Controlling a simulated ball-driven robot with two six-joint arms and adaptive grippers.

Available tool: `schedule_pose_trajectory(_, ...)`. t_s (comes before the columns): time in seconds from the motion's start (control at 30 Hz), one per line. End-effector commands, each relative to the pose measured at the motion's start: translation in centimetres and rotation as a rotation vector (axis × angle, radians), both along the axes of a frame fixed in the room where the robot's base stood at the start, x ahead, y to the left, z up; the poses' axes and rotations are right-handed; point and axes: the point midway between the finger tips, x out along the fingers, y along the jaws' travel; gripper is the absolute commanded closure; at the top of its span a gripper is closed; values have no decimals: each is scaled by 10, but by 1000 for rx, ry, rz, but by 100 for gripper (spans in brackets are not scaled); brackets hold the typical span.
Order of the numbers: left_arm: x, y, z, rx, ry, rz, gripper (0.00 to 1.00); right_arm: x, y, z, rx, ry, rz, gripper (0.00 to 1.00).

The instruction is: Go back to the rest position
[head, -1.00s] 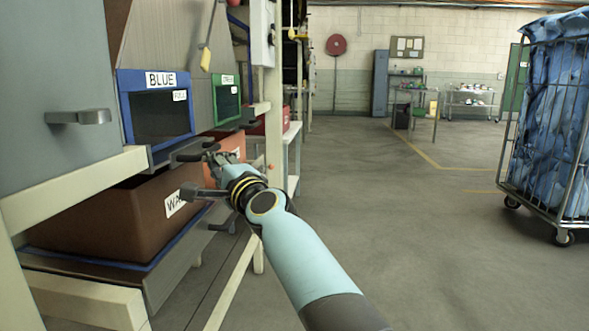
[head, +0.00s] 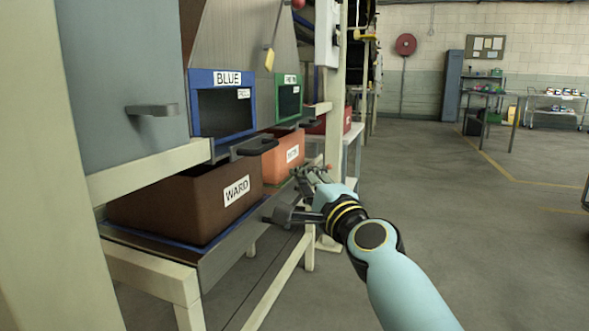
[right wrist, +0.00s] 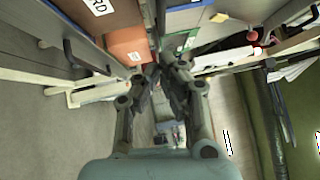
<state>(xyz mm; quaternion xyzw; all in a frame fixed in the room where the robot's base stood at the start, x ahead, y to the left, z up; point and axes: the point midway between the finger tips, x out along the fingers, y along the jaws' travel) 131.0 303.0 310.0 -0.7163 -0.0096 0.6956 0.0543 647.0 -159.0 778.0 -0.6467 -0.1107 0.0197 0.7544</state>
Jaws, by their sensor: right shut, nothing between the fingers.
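My right gripper (head: 314,177) is shut and empty. In the head view it is beside the front of the shelf, just right of the orange bin (head: 283,157) and apart from the brown bin labelled WARD (head: 185,205). In the right wrist view the gripper's fingers (right wrist: 163,78) meet at the middle, with the orange bin (right wrist: 128,48) to their upper left. My left gripper is in neither view.
Blue-framed (head: 222,78) and green-framed (head: 289,79) chute openings sit above the bins. Dark handles (head: 255,147) stick out from the rack. The floor (head: 480,230) to the right is open. A table (head: 490,96) and a cart (head: 556,110) stand far back.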

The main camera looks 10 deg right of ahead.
Motion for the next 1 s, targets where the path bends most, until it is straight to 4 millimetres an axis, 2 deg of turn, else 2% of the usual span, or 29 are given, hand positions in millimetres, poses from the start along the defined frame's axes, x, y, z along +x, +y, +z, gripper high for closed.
schedule_pose_trajectory(0.1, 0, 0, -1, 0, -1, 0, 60, -19, -3, -3, 1, 1, 0, 100)
schedule_pose_trajectory(0.27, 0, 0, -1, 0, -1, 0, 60, -34, -6, -9, 0, 8, 0, 100)
schedule_pose_trajectory(0.37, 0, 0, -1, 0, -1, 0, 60, -48, -9, -34, -11, 52, 0, 100)
schedule_pose_trajectory(0.47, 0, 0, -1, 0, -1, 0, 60, -73, -15, -87, -59, 149, 4, 100)
schedule_pose_trajectory(0.57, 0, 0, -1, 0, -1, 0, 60, -111, -20, -159, -191, 290, 35, 100)
schedule_pose_trajectory(0.6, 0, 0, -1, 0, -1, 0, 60, -129, -22, -188, -261, 348, 58, 100)
schedule_pose_trajectory(0.67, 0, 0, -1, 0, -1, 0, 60, -158, -25, -229, -372, 434, 100, 100)
schedule_pose_trajectory(0.7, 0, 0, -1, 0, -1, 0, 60, -179, -27, -256, -449, 490, 133, 100)
schedule_pose_trajectory(0.77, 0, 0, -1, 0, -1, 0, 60, -213, -33, -294, -567, 574, 192, 100)
schedule_pose_trajectory(0.8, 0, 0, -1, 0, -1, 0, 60, -237, -37, -317, -647, 627, 235, 100)
schedule_pose_trajectory(0.87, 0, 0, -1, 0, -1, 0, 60, -274, -45, -350, -766, 706, 308, 100)
schedule_pose_trajectory(0.9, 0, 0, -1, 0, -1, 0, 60, -300, -52, -370, -845, 756, 361, 100)
schedule_pose_trajectory(1.0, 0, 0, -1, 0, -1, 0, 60, -358, -69, -408, -1023, 860, 493, 100)
